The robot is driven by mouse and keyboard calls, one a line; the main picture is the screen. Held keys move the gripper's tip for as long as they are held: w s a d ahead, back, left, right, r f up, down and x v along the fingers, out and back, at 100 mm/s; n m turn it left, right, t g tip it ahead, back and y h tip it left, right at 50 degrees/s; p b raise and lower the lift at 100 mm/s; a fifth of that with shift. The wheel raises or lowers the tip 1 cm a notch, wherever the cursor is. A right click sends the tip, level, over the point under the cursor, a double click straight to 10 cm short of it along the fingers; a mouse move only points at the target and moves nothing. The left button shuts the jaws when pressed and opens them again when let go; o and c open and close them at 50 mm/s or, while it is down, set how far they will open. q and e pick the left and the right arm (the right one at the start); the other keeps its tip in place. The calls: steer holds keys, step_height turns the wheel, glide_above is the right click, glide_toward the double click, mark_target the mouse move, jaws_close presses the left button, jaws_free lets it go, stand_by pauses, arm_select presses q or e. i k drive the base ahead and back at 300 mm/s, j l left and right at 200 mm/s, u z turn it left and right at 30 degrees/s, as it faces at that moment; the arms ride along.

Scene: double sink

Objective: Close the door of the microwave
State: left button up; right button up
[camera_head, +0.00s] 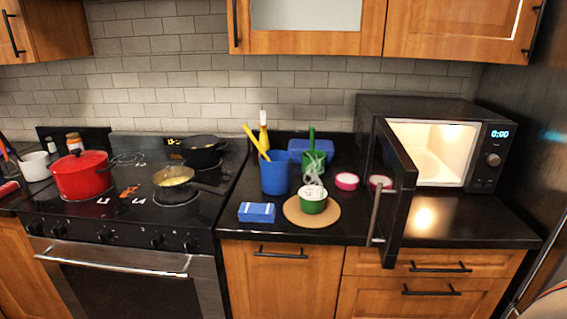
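The black microwave (491,158) stands on the counter at the right, under the wall cabinets. Its lit interior is open to view, and the clock on its panel glows. The microwave door (401,187) is swung wide open on its left-side hinge. It sticks out toward me, and its free end with the handle (376,212) reaches about the counter's front edge. Neither of my grippers is in view.
A green steaming cup (313,199) on a round tan board (331,218), a blue holder (274,174) with utensils and a blue packet (257,212) stand left of the door. The counter (460,228) before the microwave is clear. The stove (125,215) is at left, with a red pot (82,178).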

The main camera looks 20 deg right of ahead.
mark_target(392, 181)
steer(key=z, duration=1.4)
